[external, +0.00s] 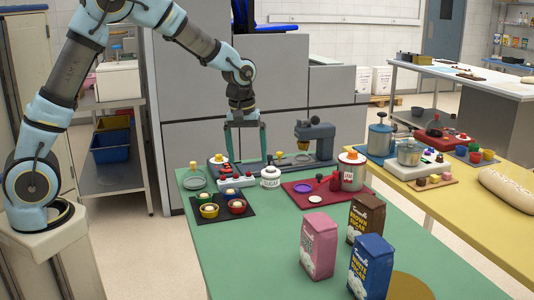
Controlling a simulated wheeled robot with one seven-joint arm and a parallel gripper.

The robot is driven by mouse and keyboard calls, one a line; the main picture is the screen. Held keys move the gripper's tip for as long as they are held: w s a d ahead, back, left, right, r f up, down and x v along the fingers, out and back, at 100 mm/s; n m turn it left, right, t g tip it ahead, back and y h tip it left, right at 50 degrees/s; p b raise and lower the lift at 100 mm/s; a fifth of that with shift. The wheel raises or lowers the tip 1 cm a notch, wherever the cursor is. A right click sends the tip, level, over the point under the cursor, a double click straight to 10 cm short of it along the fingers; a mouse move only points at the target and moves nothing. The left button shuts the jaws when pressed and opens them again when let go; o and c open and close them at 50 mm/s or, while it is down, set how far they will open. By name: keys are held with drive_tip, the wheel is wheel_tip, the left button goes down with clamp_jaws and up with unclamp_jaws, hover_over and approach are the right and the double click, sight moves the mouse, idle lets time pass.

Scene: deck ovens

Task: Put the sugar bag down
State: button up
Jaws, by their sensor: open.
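Three sugar bags stand upright on the green table (245,255) near its front right: a pink bag (319,247), a brown bag (366,220) labelled brown sugar, and a blue bag (371,268). The brown bag is behind the other two, its lower part partly hidden by the blue one. My gripper (246,153) is open with its fingers pointing down, over the far part of the green table. I see nothing between its fingers, and it is well away from the bags.
A white sugar jar (270,177), a dark tray of small bowls (222,206), a red tray (301,199) and a jam jar (351,172) crowd the far part. A round tan mat (410,287) lies beside the blue bag. The table's left front is clear.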

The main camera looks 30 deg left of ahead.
drive_tip(key=s+a+f+m, duration=0.2)
drive_tip(key=s+a, duration=0.6)
drive_tip(key=a, duration=0.4)
drive_tip(key=s+a+f+m, duration=0.2)
drive_tip(key=s+a, duration=0.5)
drive_tip(key=a, duration=0.5)
drive_tip(key=shift+s+a+m+t, duration=0.2)
drive_tip(key=shift+s+m+t, duration=0.1)
drive_tip(key=shift+s+t, duration=0.1)
drive_tip(key=shift+w, duration=0.1)
